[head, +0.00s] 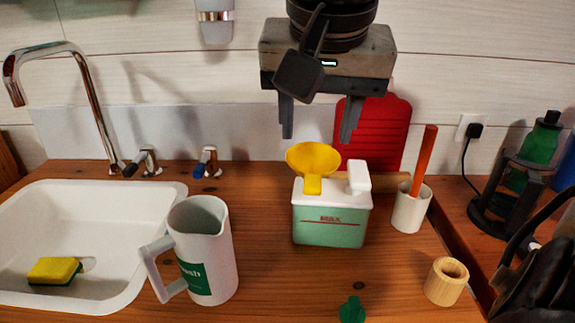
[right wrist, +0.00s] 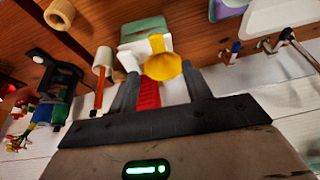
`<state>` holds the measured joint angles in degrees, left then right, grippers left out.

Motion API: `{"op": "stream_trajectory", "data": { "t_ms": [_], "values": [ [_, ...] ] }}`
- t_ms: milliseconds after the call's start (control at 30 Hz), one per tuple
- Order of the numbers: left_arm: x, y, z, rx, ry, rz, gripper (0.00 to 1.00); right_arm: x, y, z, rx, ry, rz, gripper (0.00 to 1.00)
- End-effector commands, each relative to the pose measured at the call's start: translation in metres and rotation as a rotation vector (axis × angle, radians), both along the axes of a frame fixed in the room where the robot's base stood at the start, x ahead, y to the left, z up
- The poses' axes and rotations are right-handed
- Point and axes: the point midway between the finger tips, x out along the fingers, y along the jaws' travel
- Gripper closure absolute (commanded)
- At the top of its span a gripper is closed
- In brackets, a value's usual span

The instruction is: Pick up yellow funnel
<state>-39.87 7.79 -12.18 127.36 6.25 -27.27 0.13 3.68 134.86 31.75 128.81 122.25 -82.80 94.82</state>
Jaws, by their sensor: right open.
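The yellow funnel (head: 313,158) rests on top of a green and white box (head: 330,225), on its left side, with its wide mouth up and a narrow yellow part at the front. My right gripper (head: 318,136) is open and empty, with both fingers pointing down just above and around the funnel's height. In the right wrist view the funnel (right wrist: 162,67) shows between and just past the fingertips (right wrist: 160,78); I see no contact. My left gripper is not in view.
A white pitcher (head: 205,250) and a sink (head: 150,190) are at left. A white cup with an orange-handled tool (head: 410,210) and a wooden cup (head: 446,281) stand at right. A red board (head: 385,125) leans behind. A dark object fills the right edge.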

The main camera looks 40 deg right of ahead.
Motion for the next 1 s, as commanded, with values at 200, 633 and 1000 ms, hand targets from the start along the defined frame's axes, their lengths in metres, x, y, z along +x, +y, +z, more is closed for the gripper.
{"op": "stream_trajectory", "data": {
  "t_ms": [200, 633, 1000],
  "values": [
    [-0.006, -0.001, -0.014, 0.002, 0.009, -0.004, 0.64, 0.014, -0.012, -0.049, 0.006, 0.008, 0.002, 0.51],
    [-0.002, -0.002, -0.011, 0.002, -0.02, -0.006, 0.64, 0.031, -0.025, -0.093, 0.005, 0.003, 0.002, 0.51],
    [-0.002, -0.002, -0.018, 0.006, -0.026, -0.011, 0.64, 0.049, -0.039, -0.133, 0.006, 0.001, 0.001, 0.51]
  ]
}}
